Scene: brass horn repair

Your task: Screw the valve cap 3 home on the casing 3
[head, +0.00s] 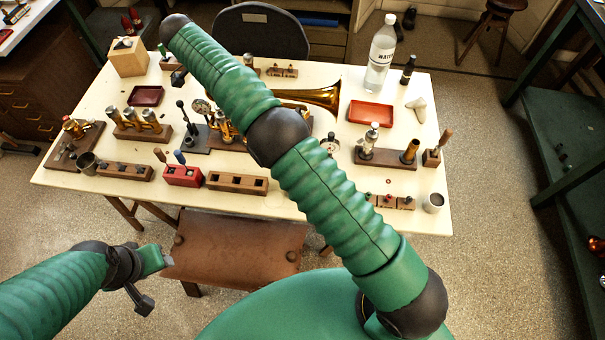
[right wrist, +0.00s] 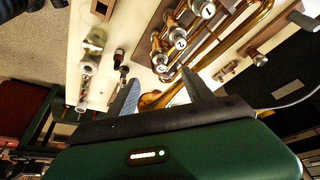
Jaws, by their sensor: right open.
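The brass horn lies on the table, its bell (head: 322,95) showing beyond my right arm in the head view. In the right wrist view its valve casings (right wrist: 178,42) stand in a row with pale round tops; I cannot read which is casing 3. I cannot single out valve cap 3. My right gripper (right wrist: 160,92) is open, its two fingers apart and nothing held between them, with the bell and tubing beyond. My right gripper is not clear in the head view. My left gripper (head: 163,260) is low at the left, off the table, its jaws unclear.
A wooden rack (head: 125,131) holds brass valves at the left. A red tray (head: 371,114), a water bottle (head: 381,55), a red block (head: 183,176) and a slotted wooden block (head: 237,184) stand on the table (head: 320,200). A brown leather stool (head: 240,250) is in front.

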